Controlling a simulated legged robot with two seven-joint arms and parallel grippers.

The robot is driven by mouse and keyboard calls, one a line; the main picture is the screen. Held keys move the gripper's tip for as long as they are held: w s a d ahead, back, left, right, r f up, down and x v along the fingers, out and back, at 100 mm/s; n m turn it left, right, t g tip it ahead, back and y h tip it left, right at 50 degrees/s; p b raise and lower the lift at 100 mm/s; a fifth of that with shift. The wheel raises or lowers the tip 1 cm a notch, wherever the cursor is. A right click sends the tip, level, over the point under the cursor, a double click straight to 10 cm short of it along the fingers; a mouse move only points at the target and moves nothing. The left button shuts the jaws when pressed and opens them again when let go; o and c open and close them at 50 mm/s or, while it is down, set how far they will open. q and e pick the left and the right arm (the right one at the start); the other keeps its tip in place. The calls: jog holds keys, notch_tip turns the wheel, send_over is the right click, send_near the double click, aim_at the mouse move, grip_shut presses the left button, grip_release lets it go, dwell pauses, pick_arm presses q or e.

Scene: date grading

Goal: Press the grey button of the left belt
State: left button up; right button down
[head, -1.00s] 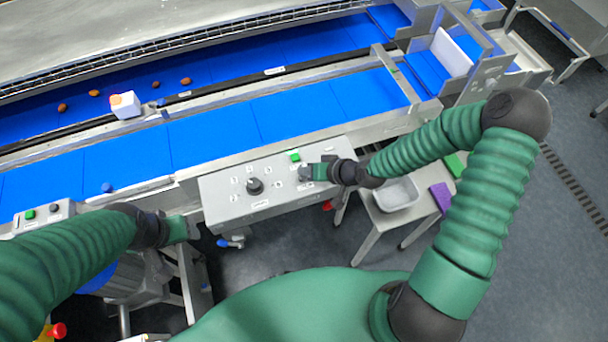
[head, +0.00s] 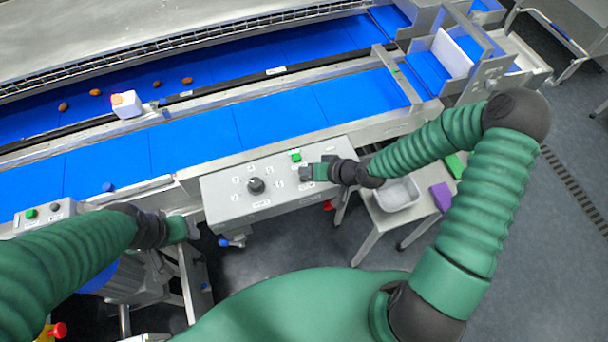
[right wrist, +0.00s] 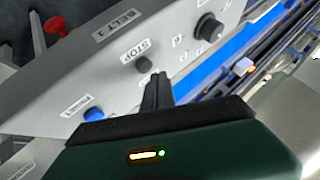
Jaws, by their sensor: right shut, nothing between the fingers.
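The grey control panel (head: 225,207) stands in front of the near blue belt (head: 190,140). In the right wrist view a dark grey round button (right wrist: 143,64) sits beside a label reading STOP. My right gripper (head: 306,173) is shut and empty over the panel's right part. In the right wrist view its fingers (right wrist: 159,80) point at the panel close to the grey button; I cannot tell whether they touch it. The head view hides most of this button behind the gripper. My left gripper (head: 192,228) hangs left of the panel, its jaws unclear.
The panel bears a black knob (head: 256,185) and a green button (head: 295,155). A blue button (right wrist: 93,114) shows in the wrist view. A small box (head: 45,215) with green and dark buttons is at far left. A white container (head: 126,104) and several dates are on the far side.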

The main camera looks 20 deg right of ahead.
jog(key=shift+f, duration=0.1)
jog(key=shift+f, duration=0.15)
jog(key=shift+d+f, duration=0.15)
jog(key=shift+f+b, duration=0.4)
jog(key=shift+f, duration=0.05)
dwell(0.6)
jog(key=shift+r, duration=0.1)
jog(key=shift+r+p, duration=0.85)
jog(key=shift+p, duration=0.05)
notch_tip(320, 180, up, 5)
jog(key=p, duration=0.5)
jog(key=shift+r, duration=0.1)
